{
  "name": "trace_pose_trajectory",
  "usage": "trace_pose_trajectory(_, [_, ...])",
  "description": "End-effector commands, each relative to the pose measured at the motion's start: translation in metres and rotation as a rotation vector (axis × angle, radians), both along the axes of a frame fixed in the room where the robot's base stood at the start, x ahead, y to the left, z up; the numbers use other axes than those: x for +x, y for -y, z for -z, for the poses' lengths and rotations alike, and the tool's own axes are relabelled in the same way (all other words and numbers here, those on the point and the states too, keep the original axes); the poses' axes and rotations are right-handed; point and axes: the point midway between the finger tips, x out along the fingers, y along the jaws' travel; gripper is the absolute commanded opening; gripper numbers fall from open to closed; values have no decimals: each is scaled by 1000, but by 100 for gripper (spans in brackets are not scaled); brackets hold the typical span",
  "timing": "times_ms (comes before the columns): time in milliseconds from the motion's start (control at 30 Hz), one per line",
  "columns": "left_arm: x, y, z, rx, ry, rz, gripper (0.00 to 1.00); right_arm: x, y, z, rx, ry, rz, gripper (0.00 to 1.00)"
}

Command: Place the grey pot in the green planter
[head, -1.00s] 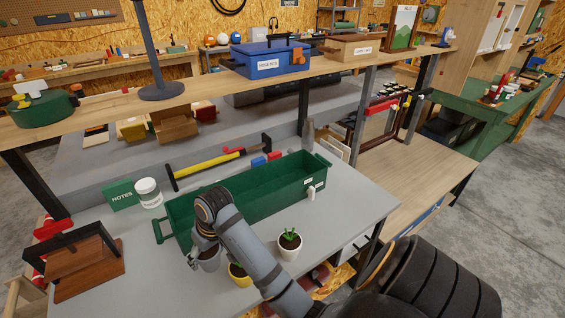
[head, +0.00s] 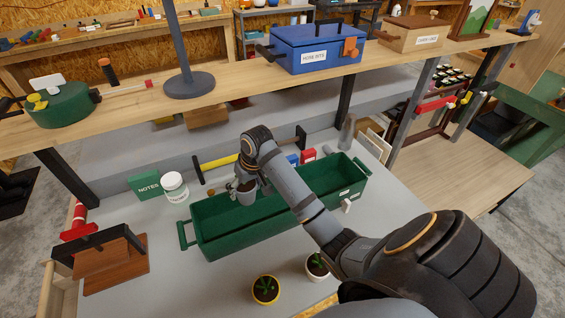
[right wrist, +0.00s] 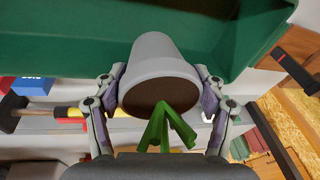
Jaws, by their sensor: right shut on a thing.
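The grey pot (head: 246,197), with a green plant in dark soil, is held by my right gripper (head: 245,187). In the right wrist view the grey pot (right wrist: 163,65) sits between the two fingers, which touch its sides. The green planter (head: 290,219) is a long open trough with end handles on the grey bench. In the head view the pot overlaps the planter's opening left of its middle. It looks raised, though its exact height is hard to tell. The green planter (right wrist: 60,48) also shows behind the pot in the right wrist view. My left gripper is not in view.
A yellow pot (head: 266,291) and a white pot (head: 316,268) stand in front of the planter. A white jar (head: 175,188) and green notes box (head: 145,186) stand left. A yellow-handled tool (head: 218,162) lies behind. A wooden shelf (head: 235,90) spans above the bench's back.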

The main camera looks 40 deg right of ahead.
Motion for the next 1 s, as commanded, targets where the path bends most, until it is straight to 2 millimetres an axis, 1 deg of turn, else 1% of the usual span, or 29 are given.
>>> trace_pose_trajectory(33, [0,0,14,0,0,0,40,0,-1,15,1,1,-1,32])
trace_pose_trajectory(133, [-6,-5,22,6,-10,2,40,0,-1,25,1,1,-1,32])
trace_pose_trajectory(300, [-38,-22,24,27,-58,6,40,0,-1,27,1,2,-1,32])
trace_pose_trajectory(367, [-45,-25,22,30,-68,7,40,0,-1,29,1,0,-1,32])
trace_pose_trajectory(400, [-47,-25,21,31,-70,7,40,-1,-1,35,1,-2,-1,32])
trace_pose_trajectory(467, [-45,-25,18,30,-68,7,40,-2,-1,46,2,-4,-2,32])
trace_pose_trajectory(500, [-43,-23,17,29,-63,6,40,-2,-2,56,2,-5,-1,32])
trace_pose_trajectory(600, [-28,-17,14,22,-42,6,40,-2,-2,75,1,-2,-1,32])
trace_pose_trajectory(733, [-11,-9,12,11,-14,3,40,-1,-2,88,1,0,-1,32])
trace_pose_trajectory(867, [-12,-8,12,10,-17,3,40,-2,-2,94,1,0,-1,32])
trace_pose_trajectory(1000, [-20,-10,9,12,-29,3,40,-2,-2,117,2,-2,-2,32])
